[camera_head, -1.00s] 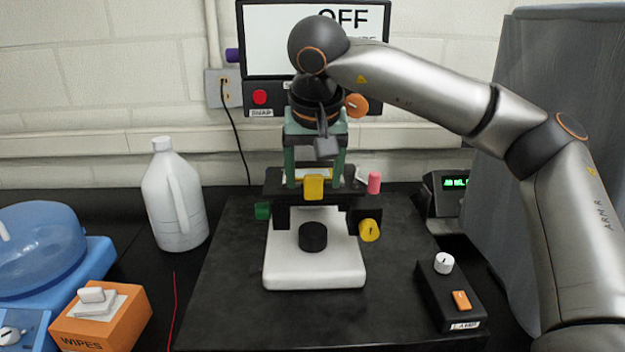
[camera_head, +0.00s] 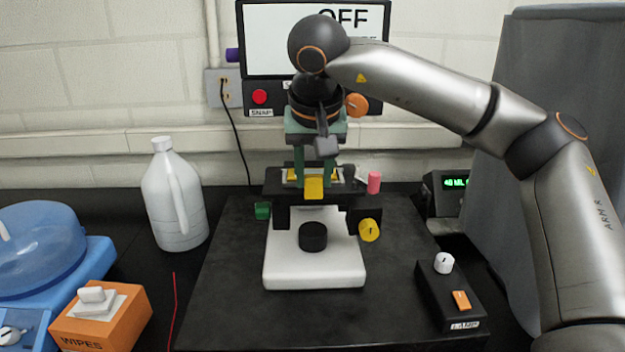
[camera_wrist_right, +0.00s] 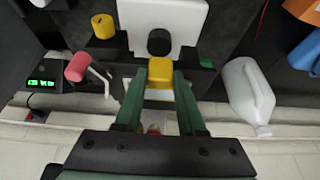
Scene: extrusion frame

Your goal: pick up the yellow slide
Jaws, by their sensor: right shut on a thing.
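The yellow slide (camera_head: 314,188) sits on the microscope's dark stage (camera_head: 273,188), its yellow block facing me. In the right wrist view the yellow block (camera_wrist_right: 159,71) shows at the green fingertips. My right gripper (camera_head: 315,178) reaches down from above with its green fingers on either side of the slide, shut on it. The slide is still at stage height. The fingers hide part of it. My left gripper is in neither view.
The microscope's white base (camera_head: 283,271) stands on a black mat. A pink knob (camera_head: 374,182) and a yellow knob (camera_head: 369,230) stick out at its right. A white jug (camera_head: 174,205) stands left; a lamp box (camera_head: 446,300) is front right.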

